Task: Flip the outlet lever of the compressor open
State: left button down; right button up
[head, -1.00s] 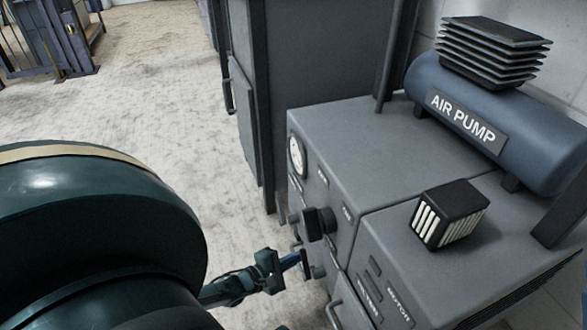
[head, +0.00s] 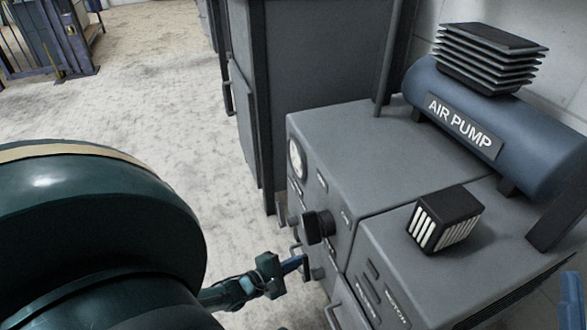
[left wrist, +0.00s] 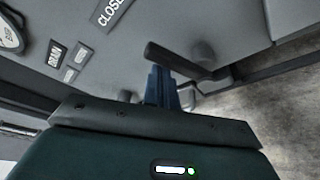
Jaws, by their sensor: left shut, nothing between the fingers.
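The grey compressor (head: 335,128) stands on the right in the head view. A dark lever bar (head: 306,267) shows low on its front face, below a black knob (head: 318,226); I take it for the outlet lever.
The panel carries a round gauge (head: 296,158) and a "CLOSE" label (left wrist: 110,13). An air pump tank (head: 500,130) and a black vented box (head: 446,220) sit on top. A tall cabinet (head: 310,80) stands behind. Open floor (head: 150,100) lies to the left.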

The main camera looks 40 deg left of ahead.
pick_arm(q)
jog(key=d, duration=0.1)
jog(key=s+d, duration=0.1)
jog(key=d, duration=0.1)
jog(key=s+d+p, duration=0.1)
jog(key=shift+s+d+r, duration=0.15)
jog(key=shift+d+r, duration=0.15)
jog(key=shift+d, duration=0.05)
pick_arm(e)
notch_tip(320, 180, down, 2)
jog(key=shift+s+a+f+m+h, duration=0.1)
jog(key=shift+m+h, duration=0.8)
